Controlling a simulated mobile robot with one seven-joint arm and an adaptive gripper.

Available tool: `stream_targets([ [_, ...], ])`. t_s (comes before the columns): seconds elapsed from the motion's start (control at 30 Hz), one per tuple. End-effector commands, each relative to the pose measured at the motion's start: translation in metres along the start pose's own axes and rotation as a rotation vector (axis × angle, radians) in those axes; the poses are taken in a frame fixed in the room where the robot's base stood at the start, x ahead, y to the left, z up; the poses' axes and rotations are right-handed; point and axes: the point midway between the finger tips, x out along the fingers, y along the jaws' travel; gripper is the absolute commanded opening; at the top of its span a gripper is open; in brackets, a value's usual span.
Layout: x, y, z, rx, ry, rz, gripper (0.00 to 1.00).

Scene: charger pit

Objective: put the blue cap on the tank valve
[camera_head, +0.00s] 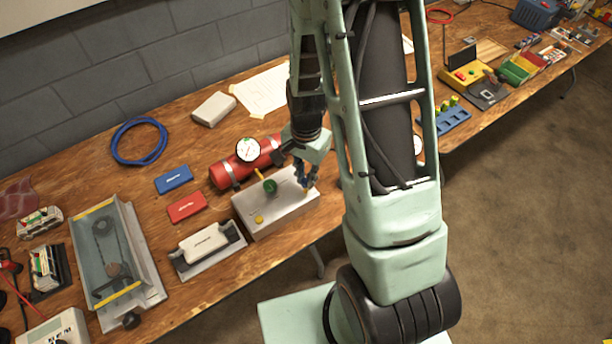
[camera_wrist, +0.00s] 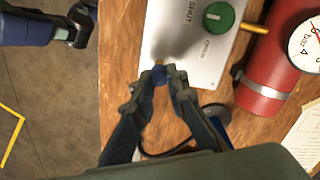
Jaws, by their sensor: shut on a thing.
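My gripper (camera_head: 307,180) is over the right end of the grey valve box (camera_head: 284,215). In the wrist view my gripper (camera_wrist: 161,82) is shut on the small blue cap (camera_wrist: 159,75), held between its fingertips. A short brass stub (camera_wrist: 158,62) shows right beside the cap, at the edge of the box (camera_wrist: 185,55). I cannot tell whether the cap is seated on it. The green knob (camera_wrist: 218,16) with SHUT and OPEN labels is on the box top. The red tank (camera_wrist: 270,70) lies beyond, joined by a brass pipe (camera_wrist: 256,27).
A pressure gauge (camera_head: 248,150) stands on the tank. Blue (camera_head: 173,179) and red (camera_head: 187,207) cases lie left of the box, with a white device in a cradle (camera_head: 205,243) in front of them. A blue cable coil (camera_head: 139,141) lies behind. The table's front edge is close to the box.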

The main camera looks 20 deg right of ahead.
Motion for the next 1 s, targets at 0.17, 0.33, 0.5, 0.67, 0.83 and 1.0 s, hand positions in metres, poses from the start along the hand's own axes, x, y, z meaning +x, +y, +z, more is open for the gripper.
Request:
stream_targets([
  [0.17,0.001,0.0,0.0,0.0,0.0,0.0,0.04],
  [0.33,0.005,0.0,0.0,0.0,0.0,0.0,0.04],
  [0.5,0.009,0.0,0.0,0.0,0.0,0.0,0.04],
  [0.67,0.013,0.0,0.0,0.0,0.0,0.0,0.04],
  [0.83,0.016,0.0,0.0,0.0,0.0,0.0,0.04],
  [1.0,0.02,0.0,0.0,0.0,0.0,0.0,0.04],
])
